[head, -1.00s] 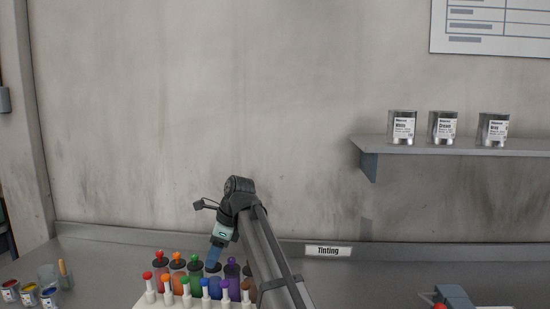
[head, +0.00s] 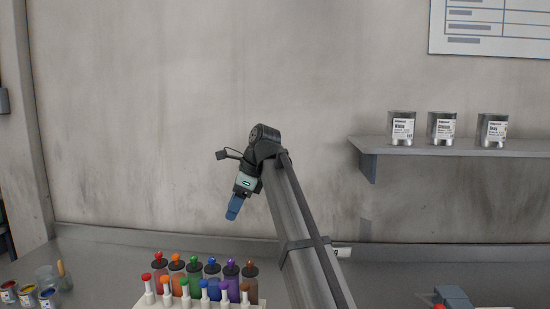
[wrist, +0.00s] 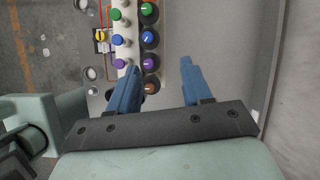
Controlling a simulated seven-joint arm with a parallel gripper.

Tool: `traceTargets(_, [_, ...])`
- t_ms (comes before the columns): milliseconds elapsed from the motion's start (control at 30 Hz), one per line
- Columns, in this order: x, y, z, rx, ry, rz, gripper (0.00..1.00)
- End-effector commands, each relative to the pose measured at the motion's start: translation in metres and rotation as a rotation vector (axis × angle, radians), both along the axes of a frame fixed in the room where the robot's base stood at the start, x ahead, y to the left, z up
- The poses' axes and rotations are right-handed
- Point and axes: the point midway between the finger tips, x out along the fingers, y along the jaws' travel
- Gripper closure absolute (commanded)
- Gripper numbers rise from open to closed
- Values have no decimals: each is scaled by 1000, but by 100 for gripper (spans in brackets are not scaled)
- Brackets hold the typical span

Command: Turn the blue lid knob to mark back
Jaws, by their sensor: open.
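The blue lid knob (head: 212,261) sits on the black lid of a blue canister, in a row of similar canisters with coloured knobs. In the wrist view the blue knob (wrist: 148,37) carries a pale pointer line, too small to read against any mark. My gripper (head: 233,212) hangs in the air above the row, a little right of the blue knob and clear of all the lids.
Red, orange, green, purple (head: 231,262) and brown knobs stand close beside the blue one. A white rack (head: 150,303) of coloured-topped pieces stands in front. Small paint cans (head: 28,296) are at the left. The air around my gripper is free.

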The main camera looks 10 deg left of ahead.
Motion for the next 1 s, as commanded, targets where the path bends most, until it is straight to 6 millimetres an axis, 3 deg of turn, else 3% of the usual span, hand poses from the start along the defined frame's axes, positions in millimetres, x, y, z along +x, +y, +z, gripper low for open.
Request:
traceTargets(300, [44,-18,24,101,-116,-8,51])
traceTargets(1000, [127,-68,80,267,-375,-40,51])
